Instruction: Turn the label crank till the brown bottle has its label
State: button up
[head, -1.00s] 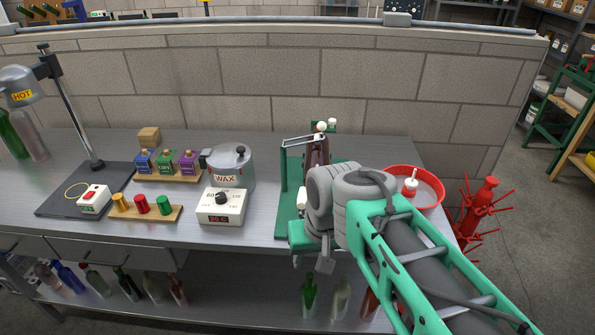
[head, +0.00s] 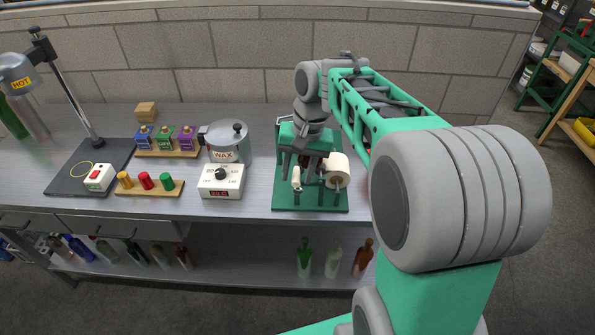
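The label machine stands on the steel bench, with a green base plate (head: 310,203) and a white label roll (head: 338,171) on its right. A small pale knob (head: 297,178), perhaps the crank handle, shows at the front of the machine. My gripper (head: 299,170) points down over the machine, close to this knob. I cannot tell whether its fingers are open or shut, or touch the knob. A bit of brown shows behind the fingers, perhaps the brown bottle; the gripper hides most of it, and no label can be made out.
Left of the machine stand the wax pot (head: 228,143), its control box (head: 221,181), a rack of coloured boxes (head: 165,140) and a rack of coloured caps (head: 146,183). A hot lamp (head: 17,82) stands far left. Several bottles stand on the lower shelf (head: 230,265).

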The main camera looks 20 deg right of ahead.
jog(key=shift+c, duration=0.2)
grip_shut()
jog(key=shift+r, duration=0.1)
dwell(1.0)
